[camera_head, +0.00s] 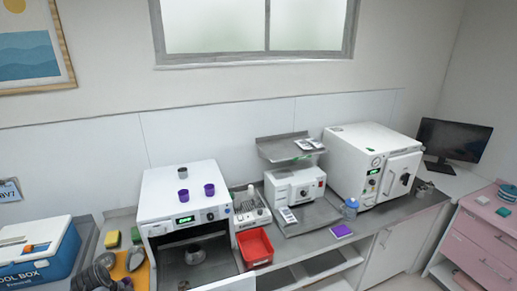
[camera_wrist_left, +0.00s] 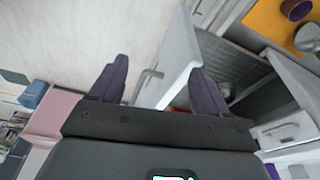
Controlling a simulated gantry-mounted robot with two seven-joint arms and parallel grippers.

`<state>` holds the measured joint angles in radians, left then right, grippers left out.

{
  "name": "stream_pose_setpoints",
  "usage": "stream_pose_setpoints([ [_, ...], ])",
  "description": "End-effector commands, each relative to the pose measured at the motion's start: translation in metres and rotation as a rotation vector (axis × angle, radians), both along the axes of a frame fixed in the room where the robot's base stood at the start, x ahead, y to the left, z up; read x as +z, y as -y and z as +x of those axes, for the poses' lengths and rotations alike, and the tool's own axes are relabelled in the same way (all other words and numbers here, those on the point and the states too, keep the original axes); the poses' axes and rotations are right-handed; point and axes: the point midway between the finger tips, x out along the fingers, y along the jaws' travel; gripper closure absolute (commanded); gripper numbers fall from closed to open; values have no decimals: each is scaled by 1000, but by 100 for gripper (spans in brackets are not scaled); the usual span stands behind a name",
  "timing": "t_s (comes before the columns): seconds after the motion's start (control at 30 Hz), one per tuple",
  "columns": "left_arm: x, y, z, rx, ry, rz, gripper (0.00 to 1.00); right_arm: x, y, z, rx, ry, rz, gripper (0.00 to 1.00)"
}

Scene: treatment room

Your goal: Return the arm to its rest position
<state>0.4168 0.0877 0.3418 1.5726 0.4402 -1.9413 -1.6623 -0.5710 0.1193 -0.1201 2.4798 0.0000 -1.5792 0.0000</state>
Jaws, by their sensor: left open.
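My left gripper (camera_wrist_left: 160,70) shows in the left wrist view with its two dark purple fingers spread apart and nothing held between them. Past the fingers is a white panel with a grey handle (camera_wrist_left: 148,84), beside a grey rack-like interior (camera_wrist_left: 240,70). I cannot tell whether the right finger touches the panel or only overlaps it. Neither arm shows in the head view, and my right gripper is not in view.
The counter holds a white open-fronted machine (camera_head: 185,205) with cups on top, a red bin (camera_head: 254,246), a small white device (camera_head: 295,185), a white autoclave (camera_head: 372,162) and a monitor (camera_head: 454,139). A blue toolbox (camera_head: 40,262) stands left; pink drawers (camera_head: 485,240) stand right.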

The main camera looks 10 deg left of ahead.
Motion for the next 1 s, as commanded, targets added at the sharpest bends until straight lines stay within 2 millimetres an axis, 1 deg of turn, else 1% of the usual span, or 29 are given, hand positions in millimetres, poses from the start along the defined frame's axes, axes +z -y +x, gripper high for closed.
stream_pose_setpoints([
  [0.03,-7,1,-9,26,-10,23,24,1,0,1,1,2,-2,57],
  [0.17,-21,8,-30,109,-25,83,24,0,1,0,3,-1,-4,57],
  [0.27,-34,19,-54,191,-26,137,24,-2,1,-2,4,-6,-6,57],
  [0.37,-47,41,-88,294,-9,184,24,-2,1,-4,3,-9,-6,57],
  [0.43,-53,62,-113,369,13,197,24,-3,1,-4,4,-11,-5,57],
  [0.5,-55,83,-137,434,36,189,24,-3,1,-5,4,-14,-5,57],
  [0.6,-54,111,-167,514,61,158,24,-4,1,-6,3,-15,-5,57],
  [0.77,-47,149,-207,615,80,85,24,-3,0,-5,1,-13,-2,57],
  [0.97,-30,190,-251,730,78,-28,24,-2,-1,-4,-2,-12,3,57],
  [1.0,-46,189,-249,737,79,-29,24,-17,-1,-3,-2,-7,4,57],
])
